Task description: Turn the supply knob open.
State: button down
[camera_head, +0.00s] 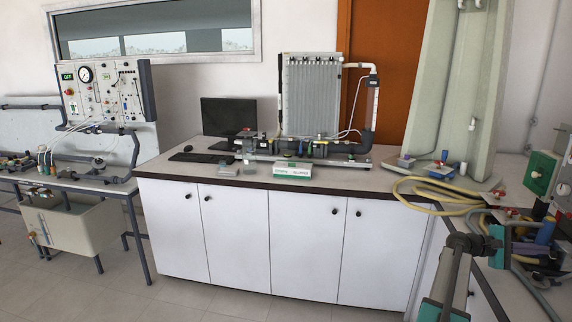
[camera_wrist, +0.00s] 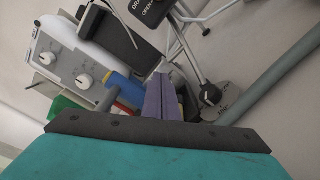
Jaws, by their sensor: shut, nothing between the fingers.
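My gripper (camera_wrist: 164,92) is shut and empty in the wrist view, its fingers together and pointing up the picture. The fingers are apart from both in the picture. Another dark round knob (camera_wrist: 210,95) shows to the right of the fingers. I cannot tell which of these is the supply knob; no supply label is readable. In the head view my arm is at the lower right; its fingertips cannot be made out.
Black tags (camera_wrist: 151,12) reading DRAIN and OPEN, metal rods and a grey pipe (camera_wrist: 275,85) crowd the wrist view. In the head view a bench (camera_head: 250,178) carries a tube board (camera_head: 311,95). Yellow hose (camera_head: 440,198) lies near my arm. The floor at left front is clear.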

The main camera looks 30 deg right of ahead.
jog(key=shift+v, duration=1.4)
jog(key=shift+m, duration=1)
jog(key=shift+s+a+f+m, duration=0.1)
jog(key=shift+a+f+m, duration=0.05)
jog(key=shift+m, duration=0.45)
jog(key=shift+a+f+m, duration=0.15)
jog(key=shift+m, duration=0.45)
jog(key=shift+a+f+m, duration=0.3)
jog(key=shift+f+m, duration=0.4)
jog(key=shift+m, duration=0.2)
jog(key=shift+a+f, duration=0.15)
jog(key=shift+f, duration=0.45)
jog(key=shift+p, duration=0.3)
